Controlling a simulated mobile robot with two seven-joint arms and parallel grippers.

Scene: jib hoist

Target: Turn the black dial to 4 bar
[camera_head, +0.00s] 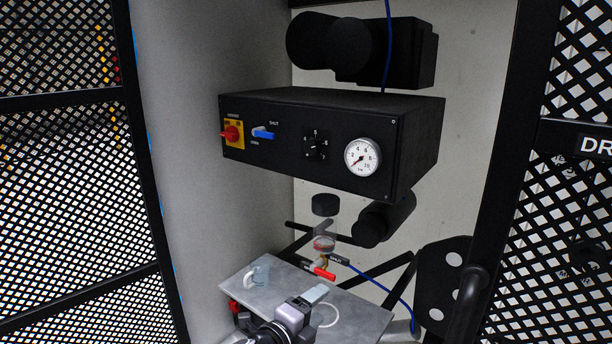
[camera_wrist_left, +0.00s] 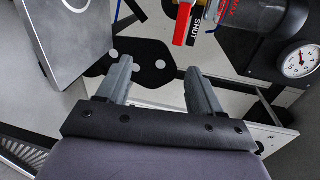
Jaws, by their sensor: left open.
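The black dial (camera_head: 316,146) sits on the front of a black box (camera_head: 285,140), ringed by small pale marks; its setting is too small to read. A round white gauge (camera_head: 362,157) is to its right, its needle pointing lower left near the low end. My left gripper (camera_head: 318,302) is low in the head view, over the grey shelf, below and well apart from the dial. In the left wrist view my left gripper (camera_wrist_left: 158,84) has its two grey fingers wide apart with nothing between them. The dial does not show clearly in that view. My right gripper is not in view.
Left of the dial are a blue lever (camera_head: 263,133) and a red knob (camera_head: 231,133) on yellow. Below the box hang a clear bowl and red lever (camera_head: 323,273). Mesh doors (camera_head: 65,190) flank both sides.

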